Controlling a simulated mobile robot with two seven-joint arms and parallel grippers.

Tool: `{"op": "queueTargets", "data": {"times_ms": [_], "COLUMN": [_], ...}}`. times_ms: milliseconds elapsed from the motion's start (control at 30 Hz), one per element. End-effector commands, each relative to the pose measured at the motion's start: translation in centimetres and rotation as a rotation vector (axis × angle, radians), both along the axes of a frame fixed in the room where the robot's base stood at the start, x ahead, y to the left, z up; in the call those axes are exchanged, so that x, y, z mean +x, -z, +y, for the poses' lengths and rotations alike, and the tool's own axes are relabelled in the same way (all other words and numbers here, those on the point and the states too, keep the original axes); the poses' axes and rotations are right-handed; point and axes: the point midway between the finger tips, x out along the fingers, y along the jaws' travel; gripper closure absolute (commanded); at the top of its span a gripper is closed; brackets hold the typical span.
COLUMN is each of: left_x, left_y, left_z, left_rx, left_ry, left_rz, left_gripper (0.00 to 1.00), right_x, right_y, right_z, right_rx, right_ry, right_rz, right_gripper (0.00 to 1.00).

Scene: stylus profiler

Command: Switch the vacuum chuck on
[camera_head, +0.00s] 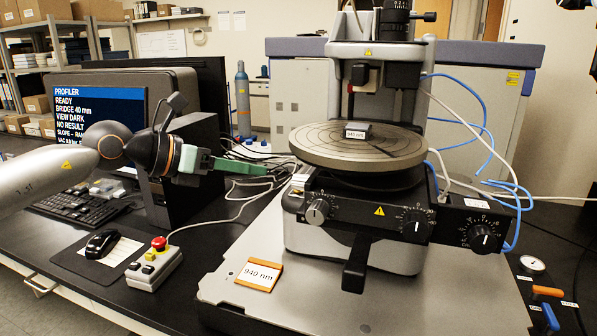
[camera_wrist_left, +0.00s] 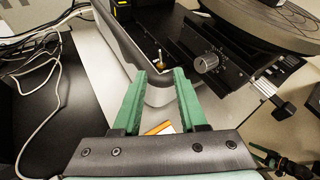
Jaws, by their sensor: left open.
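The round grooved chuck (camera_head: 320,146) sits on the profiler stage, with a small labelled block (camera_head: 358,131) on it. A small metal toggle switch (camera_wrist_left: 160,60) stands on the dark top of the stage's left corner; its on or off position is too small to tell. My left gripper (camera_head: 268,169) is open and empty, left of the stage. In the left wrist view its green fingers (camera_wrist_left: 159,73) point toward the toggle, which appears between and just beyond the tips, apparently untouched. A dark and green part at the lower right of that view may be my right gripper (camera_wrist_left: 275,160).
A monitor (camera_head: 100,115) showing PROFILER READY stands at the left. A control box with a red button (camera_head: 159,243) and a 940 nm card (camera_head: 259,274) lie in front. Knobs (camera_head: 318,211) line the stage front. A gauge (camera_head: 532,264) and an orange-handled valve (camera_head: 548,292) are at right.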

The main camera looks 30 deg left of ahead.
Motion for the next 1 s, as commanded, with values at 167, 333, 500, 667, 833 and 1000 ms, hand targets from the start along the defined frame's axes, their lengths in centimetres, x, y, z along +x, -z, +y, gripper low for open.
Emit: {"op": "queueTargets", "data": {"times_ms": [167,333,500,667,833,1000], "left_x": [2.4,4.6,6.7,8.2,9.0,9.2], "left_y": [0.7,1.7,2.7,3.4,3.9,4.0], "left_z": [-1.2,-2.1,-3.0,-3.6,-3.9,-4.0], "left_rx": [-0.005,-0.007,-0.006,-0.005,-0.004,-0.002], "left_ry": [0.007,0.004,0.004,0.002,0.000,0.000], "left_rz": [0.002,0.001,0.001,0.000,0.000,0.001], "left_gripper": [0.58,0.58,0.58,0.58,0.58,0.58], "right_x": [-0.1,-0.1,-0.1,0.0,0.1,0.1], "right_y": [-1.7,-2.8,-3.6,-4.2,-4.4,-4.4], "right_z": [0.1,0.1,0.1,0.1,0.1,0.1], "right_rx": [0.002,0.002,0.002,0.002,0.002,0.001], "right_ry": [0.001,0.001,0.001,0.001,0.000,0.001], "right_rz": [0.002,0.002,0.002,0.000,-0.001,-0.001], "right_gripper": [0.24,0.24,0.24,0.24,0.24,0.24]}}
